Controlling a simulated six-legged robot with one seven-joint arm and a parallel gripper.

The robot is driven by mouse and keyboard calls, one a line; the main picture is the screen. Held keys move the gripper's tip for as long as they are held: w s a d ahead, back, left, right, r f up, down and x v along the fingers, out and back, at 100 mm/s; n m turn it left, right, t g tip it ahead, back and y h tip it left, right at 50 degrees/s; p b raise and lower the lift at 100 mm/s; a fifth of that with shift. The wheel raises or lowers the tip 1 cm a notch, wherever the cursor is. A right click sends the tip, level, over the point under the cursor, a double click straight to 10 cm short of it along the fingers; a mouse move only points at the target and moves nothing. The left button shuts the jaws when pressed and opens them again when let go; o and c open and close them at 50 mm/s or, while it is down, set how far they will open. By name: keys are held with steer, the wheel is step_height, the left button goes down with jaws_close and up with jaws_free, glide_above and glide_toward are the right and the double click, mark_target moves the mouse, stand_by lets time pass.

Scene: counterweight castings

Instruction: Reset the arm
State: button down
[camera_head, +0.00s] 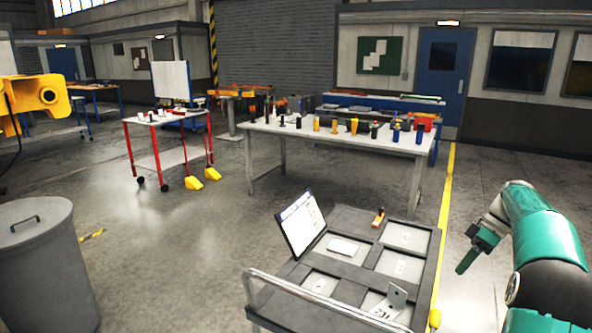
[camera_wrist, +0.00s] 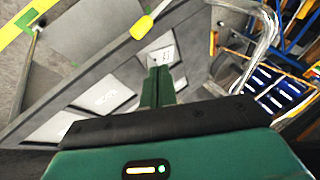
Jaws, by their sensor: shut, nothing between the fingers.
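My teal arm reaches in from the right edge of the head view. My gripper (camera_head: 465,262) hangs over the floor to the right of the grey cart, apart from it. In the wrist view the two green fingers of my gripper (camera_wrist: 158,82) lie together, with nothing seen between them. The grey cart (camera_head: 437,243) has a top divided into several shallow compartments. It also shows tilted in the wrist view (camera_wrist: 95,75), beyond the fingers.
On the cart are a tilted white sign (camera_head: 301,224), a white block (camera_head: 342,247), an orange-handled tool (camera_head: 378,217) and a metal bracket (camera_head: 392,300). A long table (camera_head: 262,130) with many parts stands behind. A grey bin (camera_head: 45,265) is at left. Floor right of the cart looks clear.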

steer(key=s+a+r+m+t+h, duration=0.15)
steer(key=s+a+r, duration=0.35)
steer(key=a, duration=0.6)
steer(key=s+a+r+m+h, duration=0.3)
steer(key=s+a+r, duration=0.15)
steer(key=a, duration=0.55)
steer(key=s+a+f+m+t+h, duration=0.1)
steer(key=s+a+f+m+t, duration=0.1)
steer(key=s+a, duration=0.3)
steer(key=s+a+f+m+t+h, duration=0.1)
steer(key=s+a, duration=0.4)
steer(key=s, duration=0.6)
step_height(320, 180, down, 3)
steer(key=shift+a+r+m+t, duration=0.1)
steer(key=shift+a+m+t, duration=0.1)
steer(key=shift+m+t, duration=0.55)
steer(key=shift+s, duration=0.15)
